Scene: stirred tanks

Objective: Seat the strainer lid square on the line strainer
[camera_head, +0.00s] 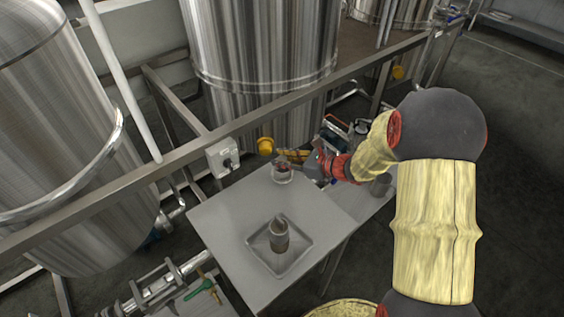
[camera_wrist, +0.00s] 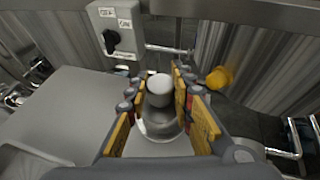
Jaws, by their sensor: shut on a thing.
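My gripper (camera_wrist: 162,88) is over the far corner of the grey table. Its fingers are closed on both sides of the pale round knob of a round metal piece, which looks like the strainer lid (camera_wrist: 158,126). The lid also shows below my gripper (camera_head: 290,160) in the head view (camera_head: 282,176). I cannot tell whether its rim touches the table. An upright metal cylinder (camera_head: 279,238), apparently the line strainer, stands in a shallow square tray (camera_head: 262,262) nearer the table's front. My gripper is well away from it.
The grey table (camera_head: 226,222) is bare between the lid and the tray. A metal rail with a switch box (camera_head: 222,157) runs behind it. Large steel tanks (camera_head: 262,60) stand beyond. Pipework with a green-handled valve (camera_head: 204,287) lies at lower left.

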